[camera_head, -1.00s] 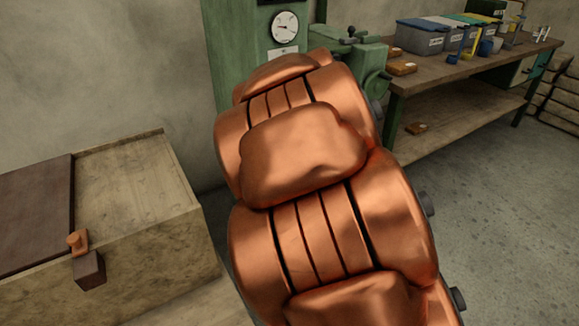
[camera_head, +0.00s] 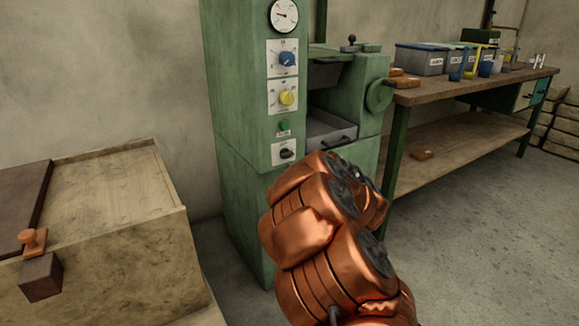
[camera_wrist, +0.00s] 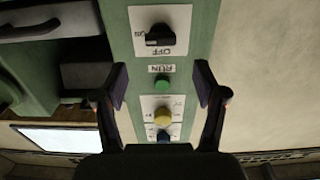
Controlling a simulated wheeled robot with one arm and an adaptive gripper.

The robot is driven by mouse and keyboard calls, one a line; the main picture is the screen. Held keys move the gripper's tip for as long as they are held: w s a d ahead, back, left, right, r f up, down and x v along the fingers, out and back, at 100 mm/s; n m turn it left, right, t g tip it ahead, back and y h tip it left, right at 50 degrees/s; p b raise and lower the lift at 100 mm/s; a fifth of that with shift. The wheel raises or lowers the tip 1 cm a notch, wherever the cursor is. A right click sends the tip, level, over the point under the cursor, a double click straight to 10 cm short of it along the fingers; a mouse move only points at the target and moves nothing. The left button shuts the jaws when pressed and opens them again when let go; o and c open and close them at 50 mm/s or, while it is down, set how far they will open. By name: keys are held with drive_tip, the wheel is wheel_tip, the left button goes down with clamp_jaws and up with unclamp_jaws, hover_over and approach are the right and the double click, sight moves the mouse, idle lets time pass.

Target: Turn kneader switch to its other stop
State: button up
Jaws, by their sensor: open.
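The kneader's black switch (camera_head: 286,153) sits on a white plate low on the front of the green machine (camera_head: 235,90). It also shows in the wrist view (camera_wrist: 160,35), which is upside down, with an OFF label and a partly hidden label at its left. Its grip lies roughly level across the plate; I cannot tell for sure which stop it is at. My gripper (camera_wrist: 161,80) is open and empty, its two dark fingers apart, in front of the panel. The switch lies ahead of the fingertips, untouched. In the head view my copper arm hides the gripper.
Above the switch are a green RUN button (camera_head: 284,126), a yellow knob (camera_head: 287,97), a blue knob (camera_head: 287,59) and a gauge (camera_head: 284,15). A workbench (camera_head: 440,90) with bins stands at right. A wooden chest (camera_head: 110,250) stands at left. Floor at right is clear.

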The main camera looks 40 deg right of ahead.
sight(289, 155)
drive_tip(key=shift+w+d+f+b, duration=0.1)
drive_tip(key=shift+w+b, duration=0.5)
drive_tip(key=shift+w, duration=1)
drive_tip(key=shift+w+f+b, duration=0.1)
drive_tip(key=shift+w+b, duration=0.5)
drive_tip(key=shift+w, duration=0.95)
drive_tip(key=shift+w+r, duration=0.15)
drive_tip(key=shift+w, duration=0.55)
drive_tip(key=c, duration=1.1)
